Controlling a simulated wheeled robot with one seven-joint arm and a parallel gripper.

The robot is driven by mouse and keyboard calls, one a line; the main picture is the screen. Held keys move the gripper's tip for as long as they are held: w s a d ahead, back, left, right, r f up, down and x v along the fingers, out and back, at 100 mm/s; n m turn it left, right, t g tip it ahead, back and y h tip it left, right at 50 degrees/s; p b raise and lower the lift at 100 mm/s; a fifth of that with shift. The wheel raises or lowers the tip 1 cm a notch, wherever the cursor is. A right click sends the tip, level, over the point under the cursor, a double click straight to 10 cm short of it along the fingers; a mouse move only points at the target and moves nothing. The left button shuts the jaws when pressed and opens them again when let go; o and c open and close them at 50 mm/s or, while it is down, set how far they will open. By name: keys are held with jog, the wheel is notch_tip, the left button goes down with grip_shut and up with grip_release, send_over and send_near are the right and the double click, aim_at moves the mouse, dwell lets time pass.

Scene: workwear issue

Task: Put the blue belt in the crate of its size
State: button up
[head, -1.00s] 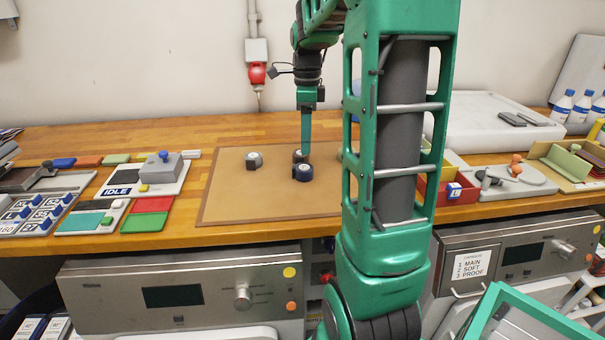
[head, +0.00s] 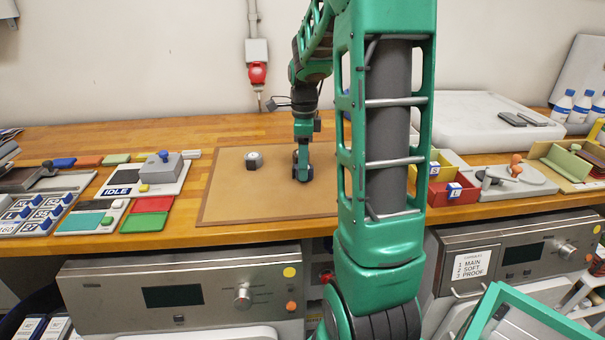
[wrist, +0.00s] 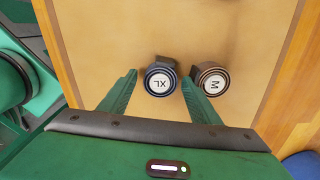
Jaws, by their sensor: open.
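The blue belt (wrist: 161,80) is rolled up, with a white disc reading XL, in the wrist view. In the head view it (head: 304,176) sits on the tan mat, partly covered by my gripper (head: 302,168). My gripper (wrist: 160,77) is open, with one finger on each side of the blue belt; I cannot tell if they touch it. A brown belt (wrist: 211,80) marked M lies just right of the right finger. In the head view the brown belt is hidden. The red crate (head: 455,196) and yellow crate (head: 450,159) stand right of my arm, partly hidden by it.
A grey-black rolled belt (head: 254,160) lies on the mat (head: 235,200), left of my gripper. A tag cube marked L (head: 453,191) shows at the red crate. Trays and panels fill the left of the bench. The mat's front is clear.

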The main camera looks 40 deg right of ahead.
jog(key=c, duration=1)
jog(key=shift+r, duration=0.1)
